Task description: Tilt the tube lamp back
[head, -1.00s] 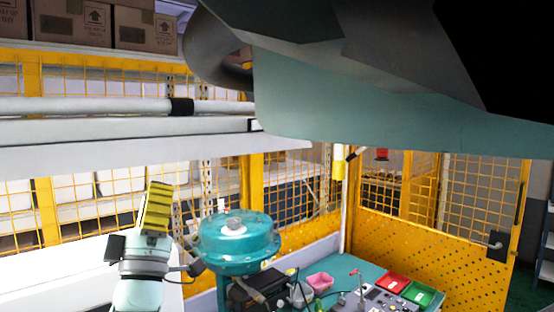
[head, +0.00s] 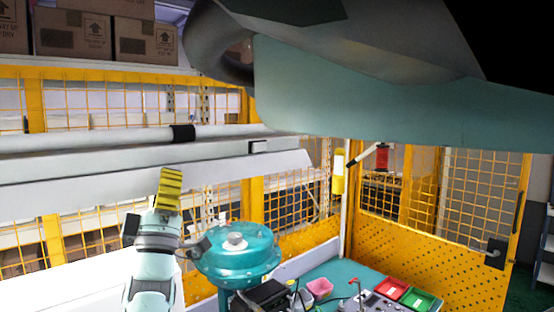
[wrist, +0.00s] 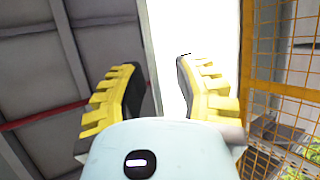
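The tube lamp (head: 90,150) appears to be the long pale fixture crossing the left half of the head view, with a black collar on its upper bar and a wide white panel below.
A teal round valve actuator (head: 238,250) stands close to the right of my gripper. Yellow mesh fencing (head: 450,270) encloses the area.

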